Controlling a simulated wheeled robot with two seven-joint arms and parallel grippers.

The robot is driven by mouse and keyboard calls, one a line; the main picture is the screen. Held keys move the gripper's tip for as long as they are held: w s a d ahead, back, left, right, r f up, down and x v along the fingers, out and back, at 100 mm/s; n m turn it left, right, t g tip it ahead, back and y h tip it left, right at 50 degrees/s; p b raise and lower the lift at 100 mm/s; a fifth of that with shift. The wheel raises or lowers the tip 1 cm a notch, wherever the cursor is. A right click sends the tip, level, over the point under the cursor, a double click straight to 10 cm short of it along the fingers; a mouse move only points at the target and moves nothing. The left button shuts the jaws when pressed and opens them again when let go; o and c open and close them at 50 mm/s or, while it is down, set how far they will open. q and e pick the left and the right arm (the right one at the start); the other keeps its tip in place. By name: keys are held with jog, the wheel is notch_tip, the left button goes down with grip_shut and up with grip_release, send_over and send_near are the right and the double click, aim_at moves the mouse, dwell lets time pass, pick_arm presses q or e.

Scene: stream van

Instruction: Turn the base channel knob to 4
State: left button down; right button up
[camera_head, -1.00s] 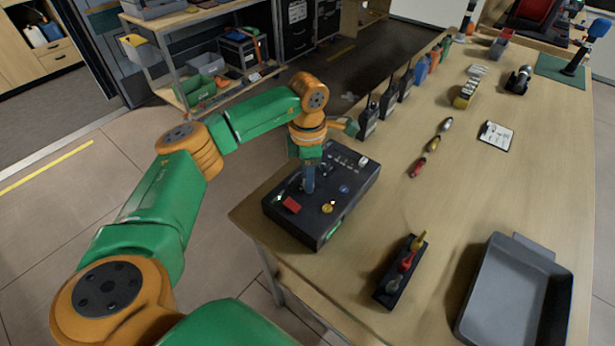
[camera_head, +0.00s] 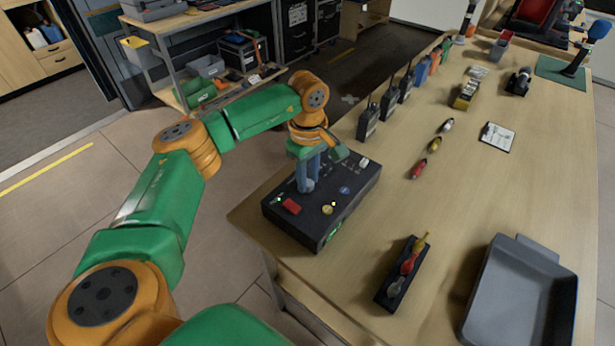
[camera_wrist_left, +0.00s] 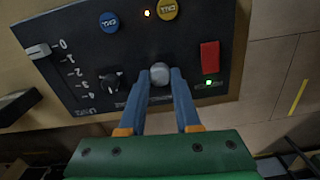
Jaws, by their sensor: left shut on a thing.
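A black control box (camera_head: 290,225) sits on the near left corner of the wooden table. In the left wrist view its panel (camera_wrist_left: 85,40) carries a round grey knob (camera_wrist_left: 160,73), a black knob (camera_wrist_left: 110,82) with a pale mark, and a white lever (camera_wrist_left: 38,51) near printed numbers 0 to 4. My left gripper (camera_head: 307,187) points down onto the panel; its blue fingers (camera_wrist_left: 160,80) are on both sides of the grey knob, shut on it. The knob's pointer and the small print are not readable. My right gripper is not in view.
The panel also has a red switch (camera_wrist_left: 209,55), a green light (camera_wrist_left: 210,82), a blue button (camera_wrist_left: 109,22) and a yellow button (camera_wrist_left: 168,9). Radios (camera_head: 368,120) stand behind the box. A black holder (camera_head: 401,275) and grey tray (camera_head: 520,295) lie to the right.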

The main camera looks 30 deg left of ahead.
aim_at(308, 182)
pick_arm(q)
jog(key=m, duration=0.4)
jog(key=shift+m, duration=0.4)
dwell(0.4)
jog(key=c, duration=0.6)
grip_release()
jog(key=shift+d, duration=0.1)
notch_tip(308, 182, up, 7)
jog(key=shift+r+b, duration=0.1)
jog(key=shift+b, duration=0.4)
